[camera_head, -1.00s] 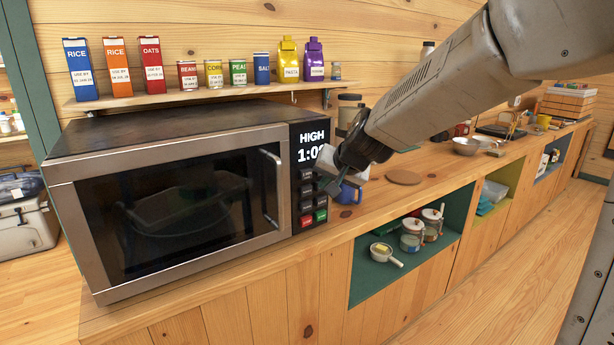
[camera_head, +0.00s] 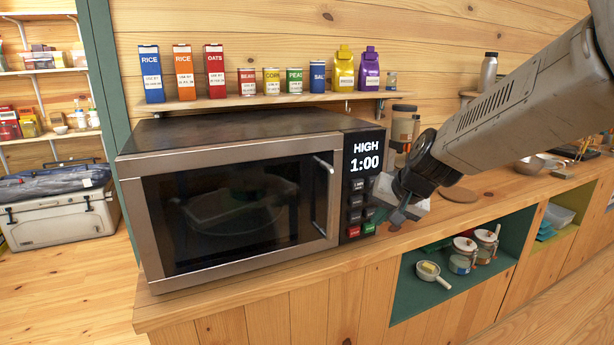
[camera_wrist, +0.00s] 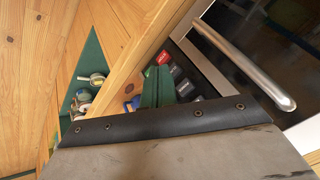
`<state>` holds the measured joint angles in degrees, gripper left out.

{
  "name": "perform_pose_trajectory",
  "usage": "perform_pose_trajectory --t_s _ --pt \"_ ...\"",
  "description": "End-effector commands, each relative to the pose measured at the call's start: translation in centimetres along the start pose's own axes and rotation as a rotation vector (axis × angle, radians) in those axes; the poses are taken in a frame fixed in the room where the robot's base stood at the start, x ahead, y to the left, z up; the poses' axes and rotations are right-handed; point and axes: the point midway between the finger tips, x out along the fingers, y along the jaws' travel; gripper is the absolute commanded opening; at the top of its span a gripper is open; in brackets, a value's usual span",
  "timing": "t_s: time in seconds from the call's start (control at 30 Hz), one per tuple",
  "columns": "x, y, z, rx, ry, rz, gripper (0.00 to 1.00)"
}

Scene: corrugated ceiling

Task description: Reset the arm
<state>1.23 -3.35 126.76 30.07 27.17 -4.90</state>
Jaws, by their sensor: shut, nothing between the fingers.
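My gripper (camera_head: 394,222) is at the right side of the microwave (camera_head: 128,200), just in front of its keypad edge. Its fingers are shut and empty. In the wrist view my gripper (camera_wrist: 158,84) shows as two dark green fingers side by side, pointing at the keypad buttons. My arm comes in from the upper right. The microwave's display reads HIGH 1:00, and its door is shut. Its bar handle (camera_wrist: 245,65) crosses the upper right of the wrist view.
The microwave stands on a long wooden counter (camera_head: 500,200). A wall shelf (camera_head: 215,103) above holds boxes, cans and bags. The open green cubby (camera_head: 410,290) below holds jars and a small pan. A grey cooler (camera_head: 60,215) stands at left. Floor is clear at lower left.

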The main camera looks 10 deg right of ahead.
Motion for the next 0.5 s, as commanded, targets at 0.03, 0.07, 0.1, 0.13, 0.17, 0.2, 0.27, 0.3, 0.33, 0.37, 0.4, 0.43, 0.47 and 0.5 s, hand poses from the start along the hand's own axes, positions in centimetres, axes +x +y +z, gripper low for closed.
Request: perform_pose_trajectory --t_s 0.03,0.07,0.1,0.13,0.17,0.2,0.27,0.3,0.33,0.37,0.4,0.43,0.47,0.5 --pt "-0.9 0.4 2.2 -0.028 -0.065 0.012 0.0" --pt "-1.6 0.7 3.6 -0.048 -0.106 0.022 0.0" --pt "-2.7 1.2 5.6 -0.076 -0.161 0.037 0.0" --pt "-3.6 1.6 7.1 -0.096 -0.201 0.05 0.0" --pt "-4.7 2.1 8.6 -0.117 -0.237 0.065 0.0" --pt "-6.0 2.7 10.4 -0.144 -0.284 0.086 0.0" --pt "-8.2 3.8 13.1 -0.182 -0.345 0.121 0.0" --pt "-9.6 4.7 14.9 -0.206 -0.383 0.147 0.0" --pt "-10.7 5.3 16.1 -0.223 -0.407 0.168 0.0" --pt "-11.8 5.9 17.4 -0.24 -0.429 0.189 0.0" --pt "-13.2 6.8 18.9 -0.26 -0.454 0.218 0.0" --pt "-14.2 7.5 19.9 -0.274 -0.468 0.238 0.0" --pt "-15.0 8.1 20.8 -0.287 -0.479 0.258 0.0" --pt "-16.1 8.8 21.9 -0.301 -0.488 0.28 0.0"
